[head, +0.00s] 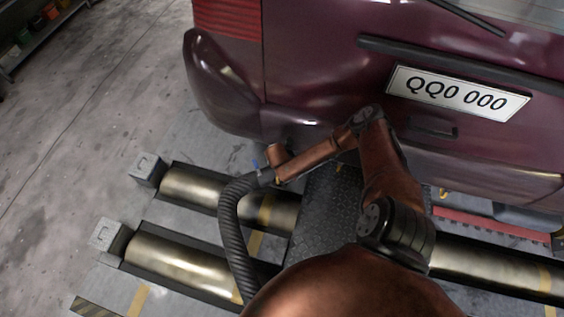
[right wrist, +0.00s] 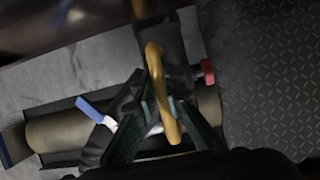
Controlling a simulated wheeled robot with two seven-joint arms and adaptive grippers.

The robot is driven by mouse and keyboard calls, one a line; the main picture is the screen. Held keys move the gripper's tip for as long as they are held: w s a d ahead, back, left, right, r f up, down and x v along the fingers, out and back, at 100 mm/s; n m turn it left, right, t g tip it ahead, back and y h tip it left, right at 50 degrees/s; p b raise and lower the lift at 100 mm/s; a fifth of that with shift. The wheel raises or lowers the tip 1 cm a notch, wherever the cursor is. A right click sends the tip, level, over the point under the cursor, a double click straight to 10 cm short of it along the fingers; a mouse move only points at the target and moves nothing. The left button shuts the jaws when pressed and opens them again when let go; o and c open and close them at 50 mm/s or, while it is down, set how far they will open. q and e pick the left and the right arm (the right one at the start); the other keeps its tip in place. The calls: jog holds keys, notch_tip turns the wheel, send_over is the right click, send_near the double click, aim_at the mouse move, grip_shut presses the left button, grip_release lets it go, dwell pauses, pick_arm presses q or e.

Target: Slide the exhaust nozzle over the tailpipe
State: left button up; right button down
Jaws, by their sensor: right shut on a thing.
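The exhaust nozzle (right wrist: 174,36) is a dark sleeve with a yellow handle (right wrist: 160,92), a red knob and a blue lever. My right gripper (right wrist: 158,108) is shut on the yellow handle in the right wrist view. In the head view the gripper and nozzle are small and dark by the bumper's lower edge, with the ribbed black hose (head: 232,228) hanging from them. A short dull tube, likely the tailpipe (right wrist: 142,8), shows at the nozzle's far end under the car. I cannot tell whether the nozzle is around it or short of it. My left gripper is not in view.
The maroon car's rear (head: 310,75) and bumper (head: 222,85) stand above the nozzle. Metal rollers (head: 180,262) lie in the floor below, beside a dark tread plate (head: 325,210). Open concrete floor (head: 90,130) is at the left, with a shelf in the far corner.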

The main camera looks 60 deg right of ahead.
jog(key=c, duration=1.9)
grip_release()
jog(key=shift+c, duration=0.2)
jog(key=shift+s+f, duration=0.1)
jog(key=shift+s, duration=0.05)
jog(key=shift+a+r, duration=0.2)
jog(key=shift+r, duration=0.35)
jog(key=v, duration=1.1)
jog(key=shift+r, duration=0.1)
